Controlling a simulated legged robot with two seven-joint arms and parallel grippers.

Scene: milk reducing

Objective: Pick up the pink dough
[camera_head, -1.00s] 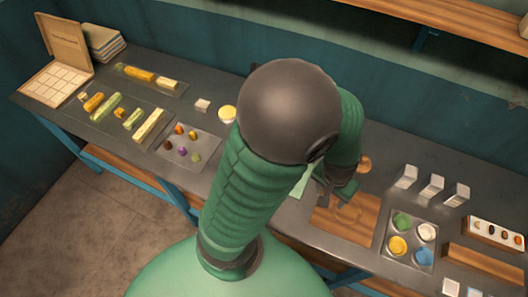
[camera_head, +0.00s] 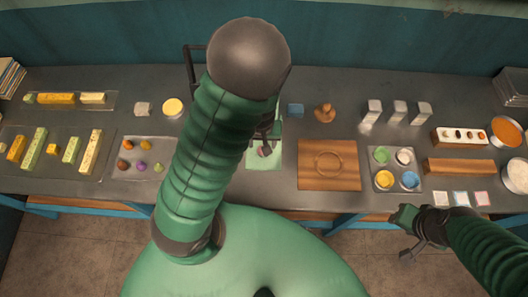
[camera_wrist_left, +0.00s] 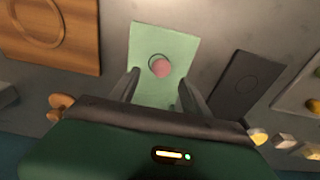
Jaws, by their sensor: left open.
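The pink dough (camera_wrist_left: 161,68) is a small round ball on a pale green mat (camera_wrist_left: 175,38), over a dark ring outline, in the left wrist view. In the head view the mat (camera_head: 262,162) lies in front of my left gripper (camera_head: 268,132), and the dough (camera_head: 264,150) shows small, just below it. My left gripper (camera_wrist_left: 158,88) is open and empty, its fingers over the mat on either side, short of the dough. My right gripper (camera_head: 408,240) is at the table's front edge at right, away from the dough; its jaws are unclear.
A wooden board (camera_head: 328,178) lies right of the mat, then a paint tray (camera_head: 395,182) with several coloured wells. A tray of small dough balls (camera_head: 130,165) lies at left. A dark flat block (camera_wrist_left: 240,85) lies beside the mat in the wrist view.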

